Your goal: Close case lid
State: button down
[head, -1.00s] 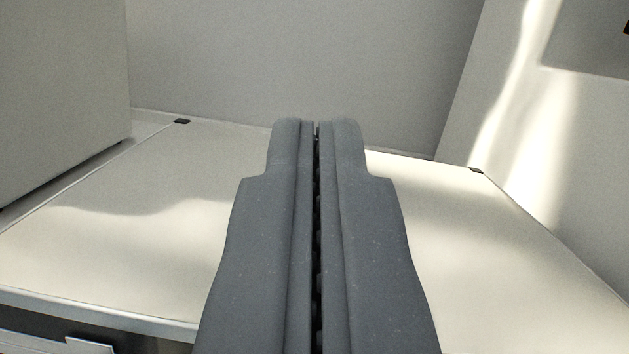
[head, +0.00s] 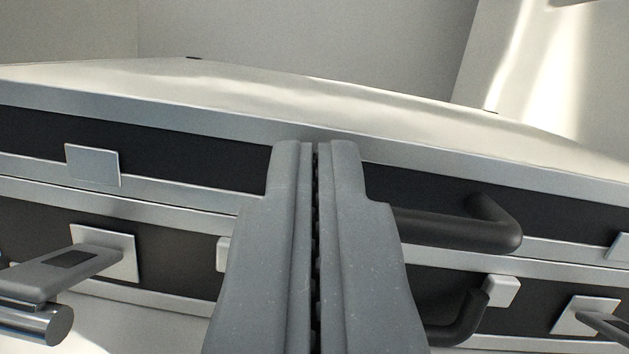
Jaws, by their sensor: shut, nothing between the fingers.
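The case shows its black front with silver edging and its pale top. Its lid (head: 330,90) lies over the body (head: 30,225), with their silver rims close together; I cannot tell whether they fully touch. A left latch (head: 80,265) sticks outward from the body, below a silver catch plate (head: 92,165) on the lid. A right latch (head: 605,322) also sticks out at the edge. A black handle part (head: 460,222) shows right of centre, with another black curved part (head: 455,322) below it. My gripper (head: 315,145) is shut and empty, in front of the case; it hides the middle.
A grey-white wall (head: 300,35) stands behind the case, and a sunlit wall (head: 550,75) at the right. A pale surface (head: 110,338) shows below the case front. The lid's top is clear.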

jog(key=shift+s+d+f+g, duration=0.1)
jog(key=shift+s+f+g, duration=0.05)
jog(key=shift+f, duration=0.5)
jog(key=shift+s+f+g, duration=0.15)
jog(key=shift+f, duration=0.45)
notch_tip(320, 180, up, 5)
jog(key=s+p, duration=0.1)
jog(key=s+f+p, duration=0.2)
jog(key=s+f, duration=0.3)
jog(key=s, duration=0.3)
jog(key=w+r, duration=0.3)
jog(key=r, duration=0.5)
jog(key=w+r, duration=0.3)
jog(key=r, duration=0.4)
jog(key=s+d+r+m+g+p, duration=0.1)
jog(key=s+r+g, duration=0.15)
jog(key=r, duration=0.95)
jog(key=s+d+r+g, duration=0.1)
jog(key=s+r, duration=0.3)
jog(key=r, duration=0.9)
jog(key=s+r+m+g+h, duration=0.1)
jog(key=s+r, duration=1.4)
jog(key=s, duration=0.3)
jog(key=shift+s+a+r+m+p, duration=0.15)
jog(key=shift+s+a+m+p, duration=0.05)
jog(key=shift+s+m+p, duration=0.1)
